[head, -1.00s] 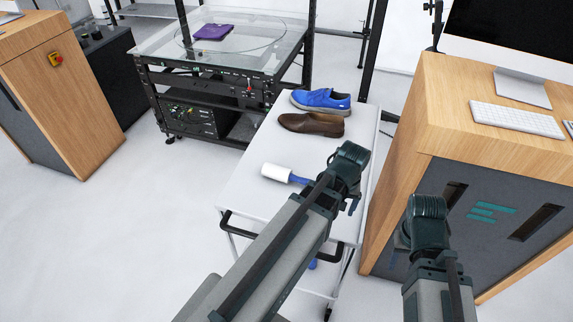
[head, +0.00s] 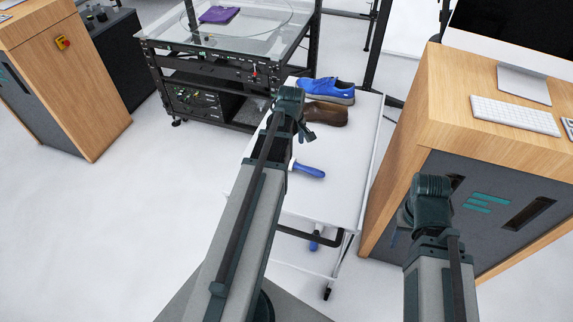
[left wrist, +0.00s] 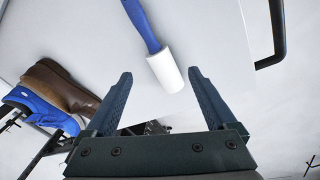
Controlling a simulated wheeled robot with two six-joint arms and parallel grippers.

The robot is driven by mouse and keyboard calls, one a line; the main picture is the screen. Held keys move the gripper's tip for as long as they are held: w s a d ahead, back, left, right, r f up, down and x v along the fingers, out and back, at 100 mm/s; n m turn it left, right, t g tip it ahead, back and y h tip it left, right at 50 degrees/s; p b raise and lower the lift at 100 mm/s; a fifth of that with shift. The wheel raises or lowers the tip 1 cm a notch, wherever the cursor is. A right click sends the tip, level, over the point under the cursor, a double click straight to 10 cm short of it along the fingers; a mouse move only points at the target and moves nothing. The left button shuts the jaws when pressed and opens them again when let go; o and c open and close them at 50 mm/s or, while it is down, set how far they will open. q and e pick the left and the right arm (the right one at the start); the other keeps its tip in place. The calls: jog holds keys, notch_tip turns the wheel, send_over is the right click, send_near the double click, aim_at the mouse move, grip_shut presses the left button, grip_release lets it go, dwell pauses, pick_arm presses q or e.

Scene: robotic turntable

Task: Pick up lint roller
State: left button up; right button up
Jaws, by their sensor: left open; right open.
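The lint roller has a blue handle (head: 308,170) and lies on the white cart top. In the left wrist view the white roller (left wrist: 167,72) points toward the gripper, with the blue handle running up and away. My left gripper (left wrist: 159,76) is open and empty. The roller's end appears between its fingers in that view; the exact gap is unclear. In the head view the left gripper (head: 303,130) is partly hidden by its wrist. My right gripper (head: 405,216) is open, in front of the desk's cabinet.
A brown shoe (head: 327,113) and a blue shoe (head: 327,90) are at the cart's far end. A black-framed turntable (head: 215,58) stands behind, holding a purple item (head: 219,15). A wooden desk (head: 440,110) with a keyboard (head: 515,115) borders the cart's right side.

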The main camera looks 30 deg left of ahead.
pick_arm(q)
jog(key=b, duration=0.6)
send_over(295, 165)
jog(key=s, duration=0.1)
notch_tip(295, 165, down, 7)
jog(key=shift+s+a, duration=0.15)
jog(key=f+b, duration=0.2)
jog(key=w+f+b, duration=0.1)
jog(key=f+b, duration=0.2)
jog(key=shift+f, duration=0.1)
grip_shut()
